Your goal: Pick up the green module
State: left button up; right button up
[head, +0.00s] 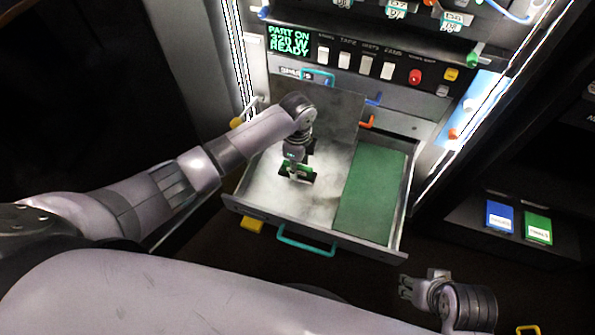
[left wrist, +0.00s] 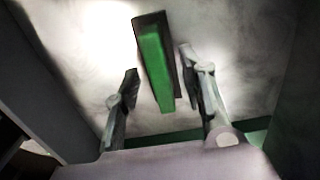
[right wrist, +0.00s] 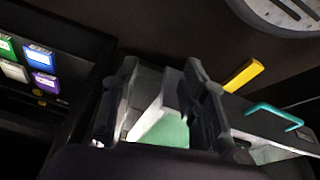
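A narrow green module (left wrist: 155,65) with a dark side stands in the left part of an open metal drawer (head: 325,235). My left gripper (head: 298,177) reaches down into the drawer over it. In the left wrist view the left gripper (left wrist: 160,95) has its fingers apart, one on each side of the module, with gaps on both sides. In the head view the gripper mostly hides the module. My right gripper (head: 408,287) hangs outside the drawer, to the lower right. In the right wrist view the right gripper (right wrist: 160,95) is open and empty.
A green mat (head: 370,195) covers the drawer's right part. The drawer front has a teal handle (head: 306,241). Above it is a panel with white switches (head: 344,60) and a red button (head: 415,76). Blue (head: 500,216) and green (head: 538,228) labelled blocks sit at right.

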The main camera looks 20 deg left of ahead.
pick_arm(q)
jog(key=shift+f, duration=0.6)
jog(key=shift+c, duration=0.5)
grip_shut()
